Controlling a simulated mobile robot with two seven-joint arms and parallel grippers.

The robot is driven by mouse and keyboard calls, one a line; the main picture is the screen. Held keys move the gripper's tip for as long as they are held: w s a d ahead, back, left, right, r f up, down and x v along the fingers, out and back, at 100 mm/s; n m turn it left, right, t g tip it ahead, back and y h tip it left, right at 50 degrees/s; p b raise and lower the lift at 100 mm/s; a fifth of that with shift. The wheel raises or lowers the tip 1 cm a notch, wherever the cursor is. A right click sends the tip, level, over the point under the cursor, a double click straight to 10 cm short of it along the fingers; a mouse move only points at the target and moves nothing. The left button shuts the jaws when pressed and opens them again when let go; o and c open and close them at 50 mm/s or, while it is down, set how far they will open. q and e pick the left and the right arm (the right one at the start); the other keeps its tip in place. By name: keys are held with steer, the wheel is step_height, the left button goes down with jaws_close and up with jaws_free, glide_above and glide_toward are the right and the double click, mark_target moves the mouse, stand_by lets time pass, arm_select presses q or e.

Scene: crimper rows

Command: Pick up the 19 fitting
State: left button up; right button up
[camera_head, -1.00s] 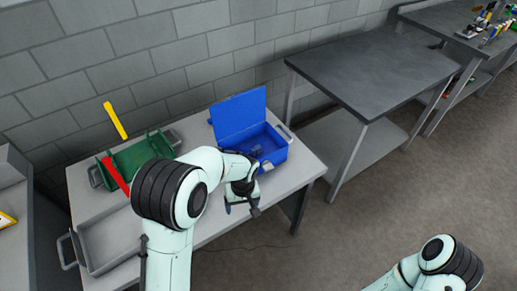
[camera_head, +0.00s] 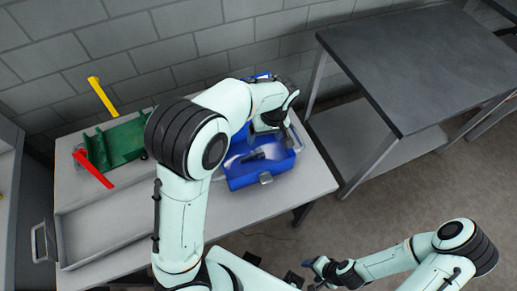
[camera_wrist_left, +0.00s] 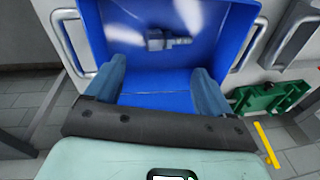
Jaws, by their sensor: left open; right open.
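A grey fitting (camera_wrist_left: 167,40) lies inside the open blue case (camera_wrist_left: 225,50) in the left wrist view. It looks like a short body with a thinner stem; no number is readable on it. In the head view my left arm hides much of the case lid. My right gripper (camera_head: 306,270) is open and empty at the bottom, away from the table.
The case stands on the light table (camera_head: 222,212). A green holder (camera_head: 120,143) with red and yellow handles and a grey tray (camera_head: 130,225) are to its left. A dark-topped table (camera_head: 410,60) stands to the right, with a gap between.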

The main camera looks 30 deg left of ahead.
mark_target(259, 151)
arm_select(q)
steer(key=f, duration=0.3)
steer(key=a+f, duration=0.1)
steer(key=f, duration=0.3)
steer(key=a+f, duration=0.1)
steer(key=f, duration=0.2)
steer(key=shift+w+f, duration=0.1)
steer(key=shift+f, duration=0.2)
steer(key=c, duration=1.4)
